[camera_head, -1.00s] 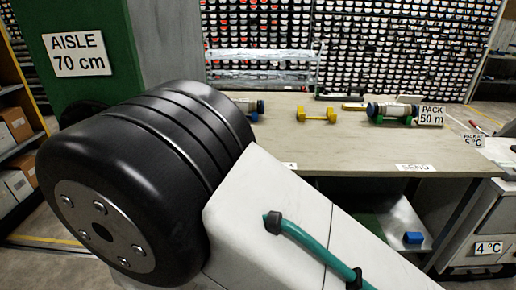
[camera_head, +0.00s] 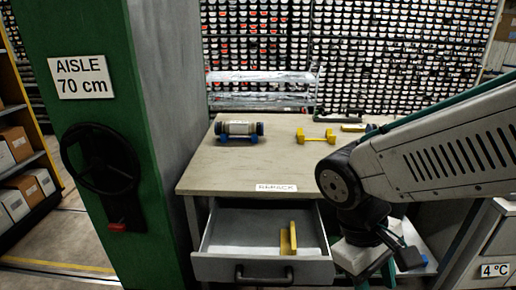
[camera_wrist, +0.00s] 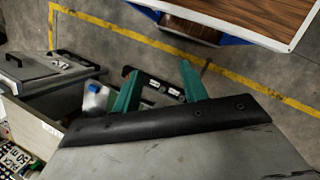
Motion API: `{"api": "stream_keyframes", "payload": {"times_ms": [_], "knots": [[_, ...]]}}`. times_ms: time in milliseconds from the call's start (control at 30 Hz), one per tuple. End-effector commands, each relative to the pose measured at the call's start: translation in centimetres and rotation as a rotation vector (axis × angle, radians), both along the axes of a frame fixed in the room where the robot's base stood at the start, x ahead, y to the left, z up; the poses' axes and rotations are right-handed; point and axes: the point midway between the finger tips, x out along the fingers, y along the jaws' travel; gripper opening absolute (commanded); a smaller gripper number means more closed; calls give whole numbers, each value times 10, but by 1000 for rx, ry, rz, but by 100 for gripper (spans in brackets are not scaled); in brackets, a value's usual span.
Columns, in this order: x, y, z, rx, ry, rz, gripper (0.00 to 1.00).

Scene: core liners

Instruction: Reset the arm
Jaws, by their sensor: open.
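My arm reaches in from the right in the head view, its elbow in front of the bench's right part. My gripper shows in the wrist view (camera_wrist: 160,88), with two green fingers standing apart and nothing between them. The wrist view looks down on floor with a yellow line. In the head view I cannot make out the fingertips clearly.
A core liner (camera_head: 238,128) rests on blue supports on the bench (camera_head: 220,175). A yellow cradle (camera_head: 316,138) stands right of it. Below, an open drawer (camera_head: 222,268) holds a yellow piece (camera_head: 288,240). A green cabinet with a handwheel (camera_head: 100,160) stands left.

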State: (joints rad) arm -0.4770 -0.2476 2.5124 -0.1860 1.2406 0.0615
Motion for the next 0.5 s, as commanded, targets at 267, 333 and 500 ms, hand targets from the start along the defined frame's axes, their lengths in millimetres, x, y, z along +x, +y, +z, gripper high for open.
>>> {"api": "stream_keyframes", "payload": {"times_ms": [267, 333, 500], "knots": [[-18, -35, 55, 257, -242, -311, 43], [-22, -45, 66, 280, -305, -372, 43], [-28, -65, 84, 288, -414, -465, 43]]}}
